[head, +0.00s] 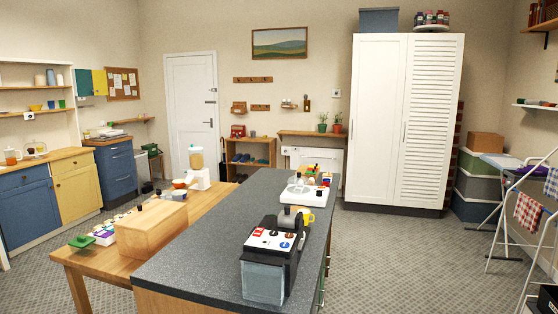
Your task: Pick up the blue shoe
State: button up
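A small wooden shoe rack (273,152) stands against the far wall, just right of the white door. Several shoes sit on its lower shelf, small in the picture. Some look blue, such as the blue shoe (262,161) toward the right of that shelf; others look dark or greenish. I cannot tell exact pairs at this distance. My gripper is not in view.
A long dark-topped counter (205,240) fills the foreground, with a black appliance (265,280) near its front edge. A wooden table (80,262) adjoins it on the left. Patterned floor (390,255) is open to the right, before the white wardrobe (377,120). A drying rack (497,225) stands far right.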

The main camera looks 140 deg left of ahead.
aim_at(238, 157)
jog(key=z, duration=0.7)
jog(key=k, duration=0.15)
jog(key=u, duration=2.75)
jog(key=k, duration=0.2)
jog(key=u, duration=2.3)
jog(key=k, duration=0.35)
jog(key=u, duration=0.75)
